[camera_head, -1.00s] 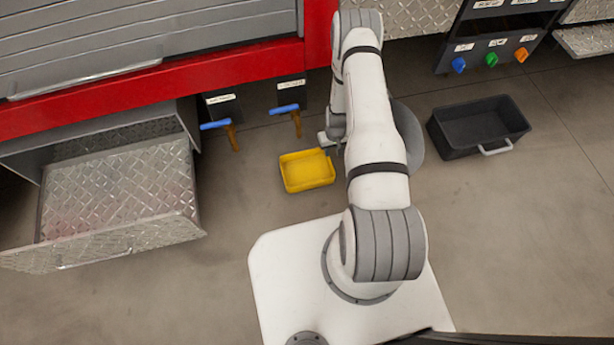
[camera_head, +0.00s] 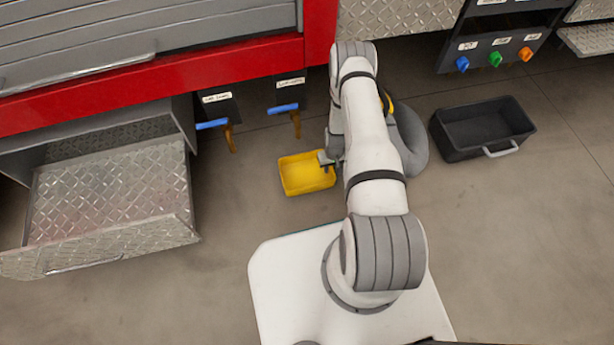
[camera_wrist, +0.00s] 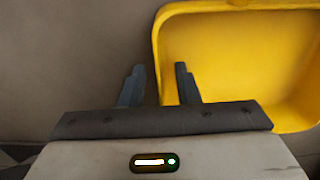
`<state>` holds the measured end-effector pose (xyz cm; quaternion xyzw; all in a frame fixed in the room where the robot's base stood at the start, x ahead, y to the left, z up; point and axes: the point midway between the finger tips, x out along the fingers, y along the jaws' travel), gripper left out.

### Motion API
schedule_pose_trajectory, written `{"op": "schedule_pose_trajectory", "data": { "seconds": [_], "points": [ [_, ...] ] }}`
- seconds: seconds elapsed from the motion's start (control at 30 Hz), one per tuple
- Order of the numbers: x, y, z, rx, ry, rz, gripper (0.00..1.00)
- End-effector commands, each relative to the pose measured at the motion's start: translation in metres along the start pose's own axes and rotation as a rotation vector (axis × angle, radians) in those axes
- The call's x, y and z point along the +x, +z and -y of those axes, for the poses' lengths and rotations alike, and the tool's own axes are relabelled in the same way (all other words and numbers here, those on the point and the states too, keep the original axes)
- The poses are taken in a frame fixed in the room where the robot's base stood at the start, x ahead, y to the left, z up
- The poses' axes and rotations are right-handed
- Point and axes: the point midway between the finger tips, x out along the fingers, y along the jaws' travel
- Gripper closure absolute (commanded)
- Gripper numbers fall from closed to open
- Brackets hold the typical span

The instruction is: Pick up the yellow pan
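The yellow pan (camera_head: 303,176) sits on the floor, left of my arm in the head view. It fills the upper right of the wrist view (camera_wrist: 238,52). My gripper (camera_wrist: 158,72) is open, its two fingers apart. The left wall of the pan runs between the fingertips in the picture; the right finger lies over the pan's inside and the left finger is over the bare floor. I cannot tell how far the fingertips are above the rim. In the head view my gripper (camera_head: 324,160) is at the pan's upper right edge, partly hidden by my arm.
A black bin (camera_head: 484,127) with a grey handle stands on the floor to the right. An open metal drawer (camera_head: 110,190) juts out at left. Two blue-handled valves (camera_head: 283,109) are behind the pan. The floor in front of the pan is clear.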

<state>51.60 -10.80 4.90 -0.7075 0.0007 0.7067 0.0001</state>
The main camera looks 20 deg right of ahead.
Motion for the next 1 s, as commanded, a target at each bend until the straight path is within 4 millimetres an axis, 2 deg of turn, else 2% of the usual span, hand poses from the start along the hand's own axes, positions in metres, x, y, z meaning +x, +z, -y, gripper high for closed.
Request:
{"op": "schedule_pose_trajectory", "data": {
  "seconds": [0.07,0.37,0.87,1.0],
  "points": [
    [-0.0003,0.0002,0.0002,0.000,0.000,0.000,0.75],
    [-0.0004,0.0002,0.0005,-0.001,0.000,0.001,1.00],
    [-0.0007,-0.0001,0.0007,-0.002,0.000,0.000,1.00],
    [-0.0076,-0.0003,0.0007,-0.002,0.000,0.000,1.00]
  ]
}}
